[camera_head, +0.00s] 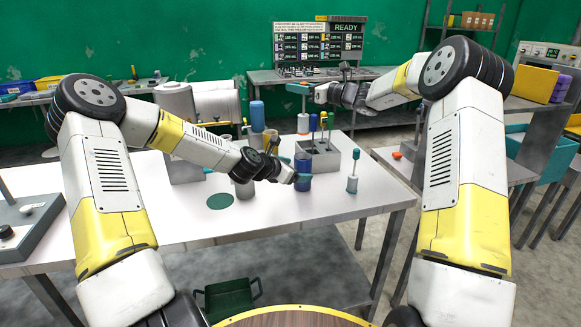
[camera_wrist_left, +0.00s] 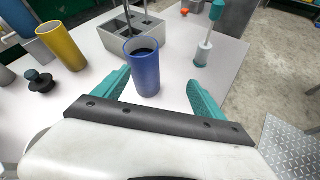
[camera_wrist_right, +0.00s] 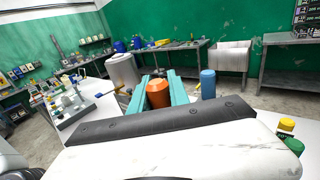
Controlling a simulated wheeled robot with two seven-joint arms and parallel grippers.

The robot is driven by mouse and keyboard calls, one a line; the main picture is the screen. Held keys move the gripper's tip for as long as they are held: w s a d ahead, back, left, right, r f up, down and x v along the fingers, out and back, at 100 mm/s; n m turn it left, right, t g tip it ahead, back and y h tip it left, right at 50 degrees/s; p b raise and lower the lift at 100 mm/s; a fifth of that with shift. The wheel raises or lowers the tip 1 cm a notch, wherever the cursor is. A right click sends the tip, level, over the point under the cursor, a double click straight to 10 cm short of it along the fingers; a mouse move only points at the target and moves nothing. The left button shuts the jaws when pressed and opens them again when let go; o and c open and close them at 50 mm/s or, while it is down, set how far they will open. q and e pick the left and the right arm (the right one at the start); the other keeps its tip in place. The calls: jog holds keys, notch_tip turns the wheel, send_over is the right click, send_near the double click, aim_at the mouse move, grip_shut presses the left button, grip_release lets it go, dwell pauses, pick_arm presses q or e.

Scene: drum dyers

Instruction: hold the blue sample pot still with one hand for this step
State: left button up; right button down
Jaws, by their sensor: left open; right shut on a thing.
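The blue sample pot (camera_head: 303,163) stands upright on the white table, open at the top with dark contents. In the left wrist view the pot (camera_wrist_left: 144,75) is between the teal fingers of my left gripper (camera_wrist_left: 160,80), with a clear gap on the right finger's side. My left gripper (camera_head: 297,178) is open, low beside the pot in the head view. My right gripper (camera_head: 298,89) is raised above the back of the table. In the right wrist view it is shut on an orange-brown pot-like thing (camera_wrist_right: 158,94).
A grey compartment block (camera_head: 335,160) with upright tools stands behind the pot. A teal-topped white brush-like tool (camera_head: 352,175) stands to the right. A yellow cup (camera_wrist_left: 62,46) and a dark knobbed weight (camera_wrist_left: 40,82) are on the left.

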aim_at(307, 164)
pick_arm(q)
jog(key=w+n, duration=0.1)
jog(key=w+a+n+t, duration=0.1)
jog(key=n, duration=0.1)
jog(key=shift+w+a+f+n, duration=0.1)
jog(key=shift+w+a+n, duration=0.1)
jog(key=shift+a+n, duration=0.1)
jog(key=shift+w, duration=0.25)
jog(key=x, duration=1.1)
jog(key=shift+w+d+f, duration=0.1)
jog(key=shift+w+f, duration=0.05)
jog(key=shift+w, duration=0.15)
